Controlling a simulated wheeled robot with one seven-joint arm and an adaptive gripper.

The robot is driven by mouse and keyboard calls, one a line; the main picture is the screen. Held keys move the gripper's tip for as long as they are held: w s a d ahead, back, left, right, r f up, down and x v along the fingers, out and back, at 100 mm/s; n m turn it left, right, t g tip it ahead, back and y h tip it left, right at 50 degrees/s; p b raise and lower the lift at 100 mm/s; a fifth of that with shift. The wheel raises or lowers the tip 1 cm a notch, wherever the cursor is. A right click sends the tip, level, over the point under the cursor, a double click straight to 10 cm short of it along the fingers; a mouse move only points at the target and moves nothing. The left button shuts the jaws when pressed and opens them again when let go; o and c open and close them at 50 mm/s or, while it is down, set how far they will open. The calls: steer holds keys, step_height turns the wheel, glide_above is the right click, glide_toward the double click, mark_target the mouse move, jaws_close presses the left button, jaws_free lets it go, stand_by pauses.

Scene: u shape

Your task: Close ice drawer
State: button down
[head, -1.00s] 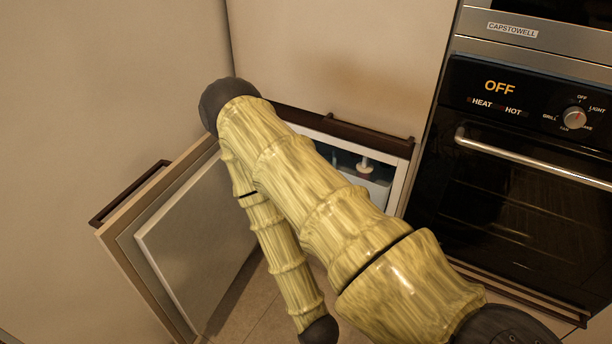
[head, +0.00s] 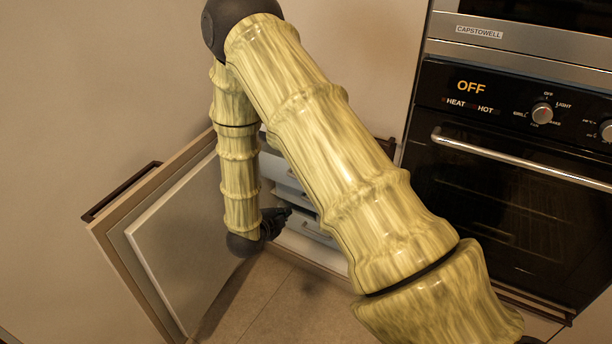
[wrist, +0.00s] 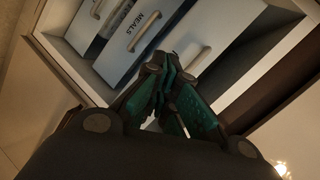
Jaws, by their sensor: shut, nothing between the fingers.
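The open freezer compartment shows in the head view behind my forearm, with a pale drawer (head: 312,232) low in it. My gripper (head: 284,214) is at the compartment's opening, in front of the drawers. In the wrist view my gripper (wrist: 168,62) is shut and empty, its fingertips close to the drawer fronts. A drawer marked MEALS (wrist: 128,45) is beyond the fingertips. Another white drawer (wrist: 235,22) with a pale handle is to its right. I see no ice label, and I cannot tell whether the fingertips touch a drawer.
The freezer door (head: 185,240) stands open on the left, with a dark handle (head: 120,190) on its edge. An oven (head: 500,170) with a metal bar handle is on the right. Bare floor tiles (head: 290,300) lie below the compartment.

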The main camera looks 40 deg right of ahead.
step_height(320, 180, up, 7)
steer(key=w+d+m+g+h, duration=0.1)
steer(key=w+d+m+h, duration=0.15)
steer(key=m, duration=0.35)
steer(key=shift+r+x, duration=0.2)
steer(key=shift+x, duration=3.25)
steer(key=shift+r+x, duration=0.2)
steer(key=shift+x, duration=3.3)
steer(key=shift+d+b, duration=0.2)
steer(key=shift+b, duration=0.1)
steer(key=w+d+b, duration=0.1)
steer(key=w+d, duration=0.2)
steer(key=d, duration=0.6)
steer(key=shift+w, duration=0.4)
steer(key=shift+r, duration=0.2)
